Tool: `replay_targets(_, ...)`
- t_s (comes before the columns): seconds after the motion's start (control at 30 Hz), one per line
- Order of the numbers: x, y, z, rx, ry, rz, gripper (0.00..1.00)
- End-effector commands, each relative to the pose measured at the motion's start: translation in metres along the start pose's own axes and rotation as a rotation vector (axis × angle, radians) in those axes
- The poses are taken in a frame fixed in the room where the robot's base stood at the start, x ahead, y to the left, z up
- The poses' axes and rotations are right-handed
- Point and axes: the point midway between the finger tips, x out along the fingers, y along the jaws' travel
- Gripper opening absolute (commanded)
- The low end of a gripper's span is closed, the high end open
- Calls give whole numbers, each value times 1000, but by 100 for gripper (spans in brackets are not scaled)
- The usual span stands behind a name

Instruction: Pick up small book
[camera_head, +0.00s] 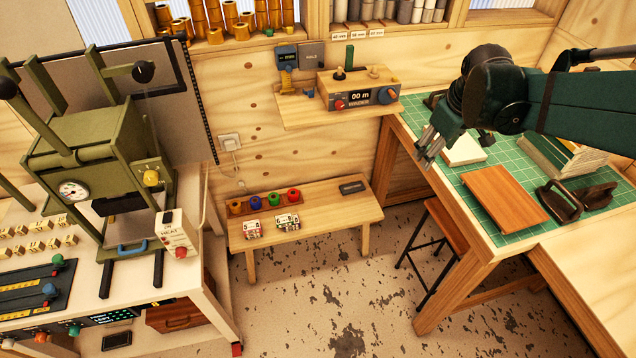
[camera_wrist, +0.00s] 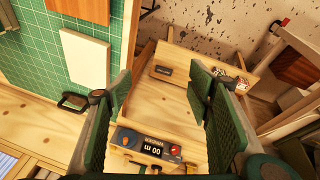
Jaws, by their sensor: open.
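A small pale, cream-white book (camera_head: 464,150) lies flat on the green cutting mat (camera_head: 465,182) of the right workbench. It also shows in the wrist view (camera_wrist: 85,58), left of my fingers. A larger brown book or board (camera_head: 503,197) lies in front of it on the mat. My gripper (camera_head: 430,148) is open and empty, just left of the pale book near the bench's left edge. In the wrist view my two fingers (camera_wrist: 163,88) stand wide apart, with the wall shelf and the low table showing between them.
A stack of pale boards or books (camera_head: 560,157) lies right of the pale book, below my arm. Dark clamp-like tools (camera_head: 575,200) stand on the mat. A stool (camera_head: 440,232) stands beside the bench. A winder box (camera_head: 358,93) sits on the wall shelf.

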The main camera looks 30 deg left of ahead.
Motion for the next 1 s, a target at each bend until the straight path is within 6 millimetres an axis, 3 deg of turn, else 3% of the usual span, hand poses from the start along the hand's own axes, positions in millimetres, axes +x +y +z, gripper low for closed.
replay_targets(0.57,107,-39,-100,-294,-37,-79,51)
replay_targets(1.0,199,-91,-166,-519,-61,-141,51)
